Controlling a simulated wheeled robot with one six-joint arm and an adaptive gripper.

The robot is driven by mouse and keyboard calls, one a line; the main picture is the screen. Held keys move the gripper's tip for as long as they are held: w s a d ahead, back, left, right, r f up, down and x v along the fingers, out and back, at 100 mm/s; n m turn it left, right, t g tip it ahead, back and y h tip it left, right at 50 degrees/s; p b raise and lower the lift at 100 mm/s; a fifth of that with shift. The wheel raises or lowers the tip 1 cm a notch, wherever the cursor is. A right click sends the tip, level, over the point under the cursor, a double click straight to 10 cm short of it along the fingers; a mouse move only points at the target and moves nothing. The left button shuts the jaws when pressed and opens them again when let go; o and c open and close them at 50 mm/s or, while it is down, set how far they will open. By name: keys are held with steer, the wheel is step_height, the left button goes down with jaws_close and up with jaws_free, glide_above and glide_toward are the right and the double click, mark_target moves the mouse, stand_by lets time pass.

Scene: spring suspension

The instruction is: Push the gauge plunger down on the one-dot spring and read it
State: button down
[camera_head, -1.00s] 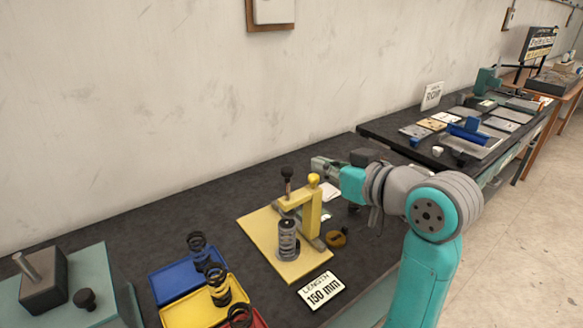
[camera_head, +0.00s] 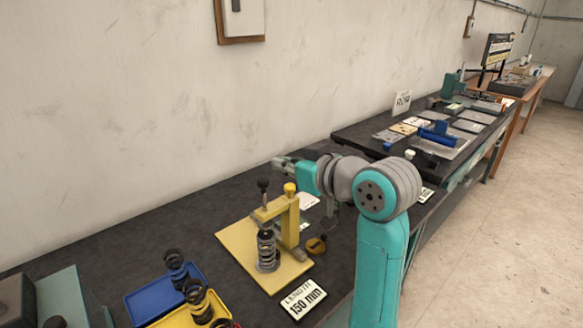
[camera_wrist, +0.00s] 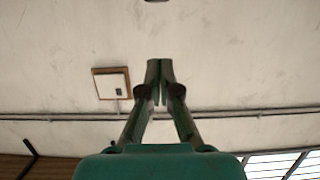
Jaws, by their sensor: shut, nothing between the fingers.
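The yellow gauge stand (camera_head: 288,222) stands on a yellow base plate on the dark bench. Its plunger has a black knob (camera_head: 263,184) on top, raised above the arm of the stand. A grey coil spring (camera_head: 267,248) stands upright under the plunger; I cannot make out dots on it. My gripper (camera_head: 279,162) is behind and above the stand in the head view, pointing left, apart from the knob. In the wrist view my gripper (camera_wrist: 160,98) has its fingers together and empty, with only wall and ceiling beyond.
A blue tray (camera_head: 148,300) and a yellow tray (camera_head: 215,308) hold dark springs at the front left. Another bench stands at right.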

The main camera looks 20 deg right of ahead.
steer(key=w+a+f, duration=0.1)
steer(key=w+f, duration=0.4)
steer(key=shift+a+f, duration=0.2)
steer(key=shift+a, duration=0.1)
